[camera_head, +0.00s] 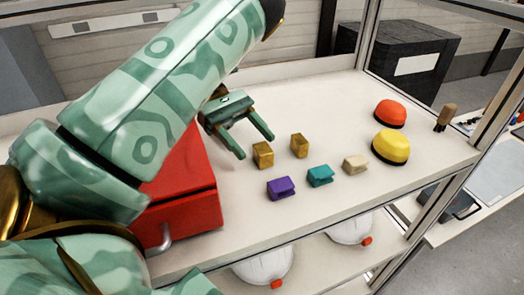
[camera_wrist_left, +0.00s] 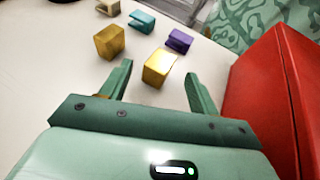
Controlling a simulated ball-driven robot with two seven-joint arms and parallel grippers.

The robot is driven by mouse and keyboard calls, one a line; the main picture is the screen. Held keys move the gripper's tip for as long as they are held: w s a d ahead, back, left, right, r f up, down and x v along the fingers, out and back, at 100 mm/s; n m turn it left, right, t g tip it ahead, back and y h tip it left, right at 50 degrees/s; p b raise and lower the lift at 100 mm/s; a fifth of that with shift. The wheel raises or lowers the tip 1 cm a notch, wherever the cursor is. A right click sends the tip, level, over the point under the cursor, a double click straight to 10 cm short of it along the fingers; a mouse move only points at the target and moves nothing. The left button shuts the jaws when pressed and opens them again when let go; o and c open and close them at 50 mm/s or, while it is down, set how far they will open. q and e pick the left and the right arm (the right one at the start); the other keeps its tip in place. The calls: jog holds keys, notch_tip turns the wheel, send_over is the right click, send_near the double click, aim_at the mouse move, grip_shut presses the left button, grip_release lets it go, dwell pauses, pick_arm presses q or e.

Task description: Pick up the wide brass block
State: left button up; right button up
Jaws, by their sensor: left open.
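Two brass blocks stand on the white shelf top. The left brass block (camera_head: 262,155) looks slightly wider than the right brass block (camera_head: 299,145) in the head view, but I cannot tell for sure which is the wide one. My left gripper (camera_head: 256,147) is open and empty, its fingers pointing toward the left block. In the left wrist view, that block (camera_wrist_left: 158,67) shows ahead of the gap between the fingertips (camera_wrist_left: 158,69), and the other brass block (camera_wrist_left: 109,41) is farther off to the left. My right gripper is not in view.
A red toolbox (camera_head: 185,190) stands close beside my left gripper. Purple (camera_head: 281,188), teal (camera_head: 320,176) and beige (camera_head: 355,164) blocks sit nearby. Red (camera_head: 389,113) and yellow (camera_head: 390,147) helmet shells are at the right. White helmets (camera_head: 264,267) lie on the shelf below.

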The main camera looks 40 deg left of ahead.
aim_at(264, 148)
pick_arm(q)
jog(key=x, duration=0.4)
jog(key=shift+d+r+p, duration=0.1)
jog(key=shift+r+p, duration=0.1)
jog(key=shift+p, duration=0.2)
jog(key=shift+d, duration=0.15)
jog(key=shift+a+f, duration=0.1)
jog(key=shift+a, duration=0.1)
jog(key=shift+c, duration=0.5)
jog(key=shift+a, duration=0.1)
jog(key=c, duration=1)
jog(key=shift+w, duration=0.1)
grip_shut()
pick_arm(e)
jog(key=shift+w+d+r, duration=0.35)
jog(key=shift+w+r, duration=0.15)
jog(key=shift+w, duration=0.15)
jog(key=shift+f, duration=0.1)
